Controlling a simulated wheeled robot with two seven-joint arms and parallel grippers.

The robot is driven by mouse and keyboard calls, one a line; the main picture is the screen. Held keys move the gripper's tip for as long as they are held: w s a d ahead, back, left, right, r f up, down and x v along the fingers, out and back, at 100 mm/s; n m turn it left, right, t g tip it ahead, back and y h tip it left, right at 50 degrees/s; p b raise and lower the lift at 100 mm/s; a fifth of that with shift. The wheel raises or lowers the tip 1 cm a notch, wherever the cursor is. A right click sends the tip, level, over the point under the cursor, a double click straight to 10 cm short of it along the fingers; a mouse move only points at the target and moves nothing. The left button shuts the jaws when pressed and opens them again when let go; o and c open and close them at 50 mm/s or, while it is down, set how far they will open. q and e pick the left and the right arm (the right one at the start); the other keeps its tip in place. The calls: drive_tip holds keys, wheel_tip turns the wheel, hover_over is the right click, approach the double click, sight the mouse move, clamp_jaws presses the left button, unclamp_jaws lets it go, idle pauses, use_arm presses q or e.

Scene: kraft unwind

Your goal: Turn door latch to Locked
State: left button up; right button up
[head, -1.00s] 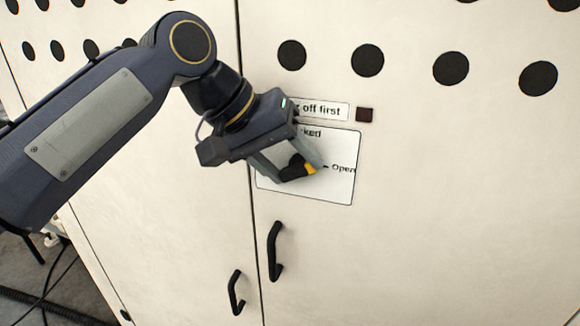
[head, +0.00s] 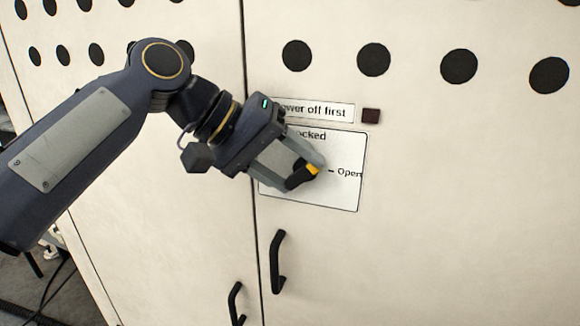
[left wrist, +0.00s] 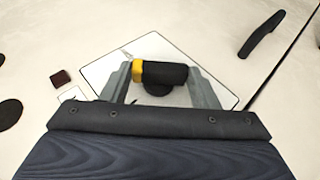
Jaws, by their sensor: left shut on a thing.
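The door latch (head: 300,178) is a black knob handle with a yellow tip, mounted on a white label plate (head: 345,195) on the cream cabinet door. The word ending "ocked" shows at the plate's top, partly covered by my gripper. My left gripper (head: 303,170) is shut on the latch. In the left wrist view the latch (left wrist: 165,74) lies between the two fingers of the gripper (left wrist: 160,80), its yellow end by the left finger. My right gripper is not in view.
A label reading "...ower off first" (head: 325,110) and a small dark red square (head: 371,116) sit above the plate. Black door handles (head: 277,262) (head: 236,303) stick out below, beside the door seam. Round black holes line the upper doors.

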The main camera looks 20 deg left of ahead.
use_arm(q)
drive_tip(key=shift+f+b, duration=0.25)
drive_tip(key=shift+b, duration=0.2)
drive_tip(key=shift+a+f+n+h+b, duration=0.1)
drive_tip(key=shift+n+h+b, duration=0.05)
drive_tip(key=shift+h+b, duration=0.55)
drive_tip(key=shift+a+f+n+h+b, duration=0.1)
drive_tip(key=shift+n+h+b, duration=0.05)
drive_tip(key=shift+h+b, duration=0.55)
drive_tip(key=shift+f+t+h+b, duration=0.1)
drive_tip(key=shift+t+h+b, duration=0.2)
drive_tip(key=shift+h+b, duration=0.55)
drive_tip(key=shift+b, duration=0.4)
drive_tip(key=shift+n, duration=0.3)
